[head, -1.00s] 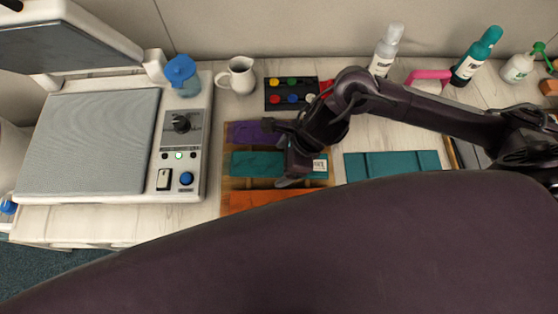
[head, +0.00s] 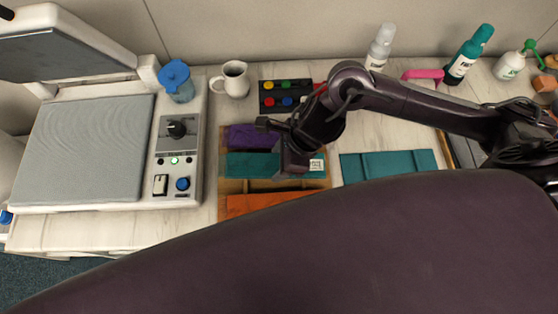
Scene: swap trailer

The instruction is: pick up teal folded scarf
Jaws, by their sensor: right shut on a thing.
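The teal folded scarf (head: 250,165) lies in the middle section of a wooden divided tray (head: 222,187), between a purple folded cloth (head: 250,136) above and an orange one (head: 255,203) below. A small white label shows at its right end. My right gripper (head: 287,168) reaches in from the right, over the scarf right of its middle, and is shut on it. The fingertips are mostly hidden by the gripper's own body. The scarf shows no clear gap above the tray. My left gripper is not in view.
A heat press (head: 95,145) with its lid raised stands left of the tray. A blue-lidded jug (head: 178,82), a white mug (head: 232,80) and a paint set (head: 283,96) stand behind. A flat teal piece (head: 388,165) lies right. Several bottles (head: 468,54) line the back right.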

